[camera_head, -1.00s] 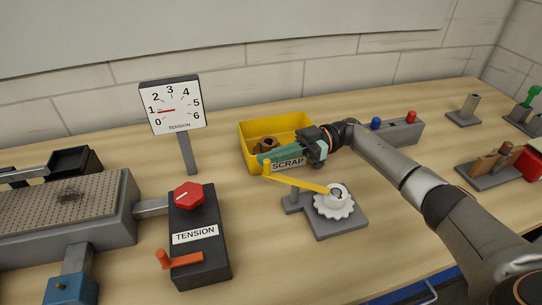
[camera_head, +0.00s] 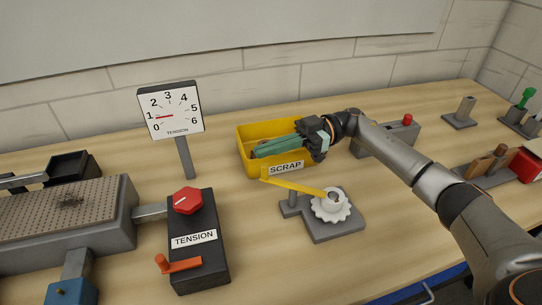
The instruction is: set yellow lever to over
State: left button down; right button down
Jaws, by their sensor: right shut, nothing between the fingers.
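The yellow lever (camera_head: 290,187) is a flat bar joined to a white toothed wheel (camera_head: 331,206) on a grey base plate (camera_head: 338,233). It points left from the wheel, its free end just below the front of the yellow scrap bin. My right gripper (camera_head: 256,153) is shut and empty. Its green fingers point left over the bin, above and behind the lever, apart from it as far as I can tell. The fingers cover part of the bin's contents. My left gripper is not in view.
The yellow SCRAP bin (camera_head: 248,134) stands behind the lever. A black TENSION box (camera_head: 196,258) with a red knob and orange handle stands at left, with a dial gauge (camera_head: 171,109) behind it. A grey box with a red button (camera_head: 406,136) is behind my right arm.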

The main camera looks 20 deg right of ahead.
jog(key=s+a+r, duration=0.4)
jog(key=s+r, duration=0.4)
jog(key=s, duration=0.3)
jog(key=shift+s+a, duration=0.3)
dwell(0.3)
